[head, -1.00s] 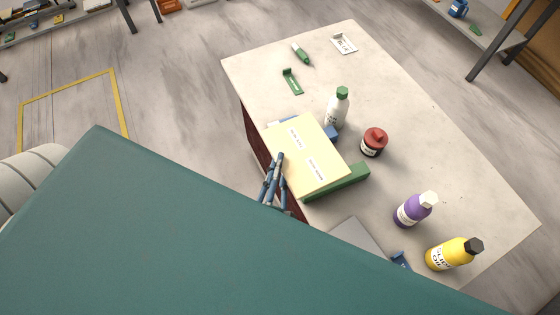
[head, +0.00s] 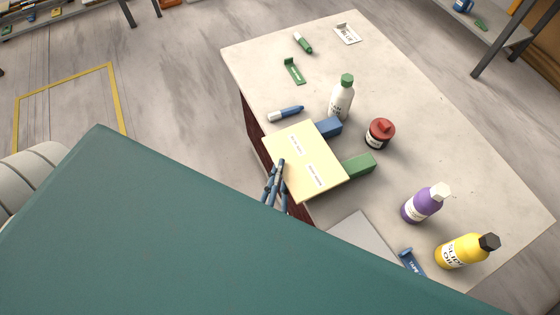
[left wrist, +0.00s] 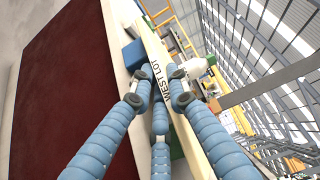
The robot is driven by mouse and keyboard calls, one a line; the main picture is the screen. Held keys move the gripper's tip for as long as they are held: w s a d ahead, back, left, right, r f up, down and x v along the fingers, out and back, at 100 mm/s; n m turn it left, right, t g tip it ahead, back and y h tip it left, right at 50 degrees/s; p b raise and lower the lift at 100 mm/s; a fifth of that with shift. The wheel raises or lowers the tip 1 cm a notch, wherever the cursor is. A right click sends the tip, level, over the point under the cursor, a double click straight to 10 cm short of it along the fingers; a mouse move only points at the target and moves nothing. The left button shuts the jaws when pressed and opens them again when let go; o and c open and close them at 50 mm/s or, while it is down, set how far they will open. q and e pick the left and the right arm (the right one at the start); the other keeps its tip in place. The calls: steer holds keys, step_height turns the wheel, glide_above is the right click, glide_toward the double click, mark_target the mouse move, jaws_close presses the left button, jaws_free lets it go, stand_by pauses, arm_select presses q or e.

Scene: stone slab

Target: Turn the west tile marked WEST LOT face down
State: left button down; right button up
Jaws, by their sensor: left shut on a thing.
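In the left wrist view the tile (left wrist: 190,143) is seen nearly edge-on, with WEST LOT legible between the fingers. My left gripper (head: 280,168) is shut on the tile's near left edge; it also shows in the left wrist view (left wrist: 160,92). Whether the tile touches the blocks is unclear. My right gripper is not seen.
On the slab (head: 420,130) stand white (head: 341,100), purple (head: 420,207) and yellow (head: 462,252) bottles and a red-lidded jar (head: 380,134). A blue marker (head: 286,114) lies beside the tile. The slab's far right part is bare.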

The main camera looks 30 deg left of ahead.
arm_select(q)
steer(key=shift+r, duration=0.1)
steer(key=c, duration=1.6)
jaws_free()
steer(key=v, duration=1.2)
steer(key=s+d+f+n+g+h, duration=0.2)
steer(key=s+f+g+h, duration=0.15)
steer(key=f, duration=1.05)
steer(key=s+d+f+n+g+h, duration=0.1)
steer(key=s+f+n+g+h, duration=0.3)
steer(key=f, duration=1)
steer(key=s+a+f+n+g+y, duration=0.1)
steer(key=s+a+f+n+g, duration=0.1)
steer(key=s+a+f+g, duration=0.1)
steer(key=s+a+f+n+g+y, duration=0.1)
steer(key=s+a+f+n+g, duration=0.1)
steer(key=s+a+f, duration=0.3)
steer(key=s+a+f+n+g+y, duration=0.1)
steer(key=s+a+f+n+g, duration=0.1)
steer(key=s+a+f+g, duration=0.2)
steer(key=shift+s+a+f+n, duration=0.1)
steer(key=shift+a+f+n, duration=0.05)
steer(key=shift+f+n, duration=0.2)
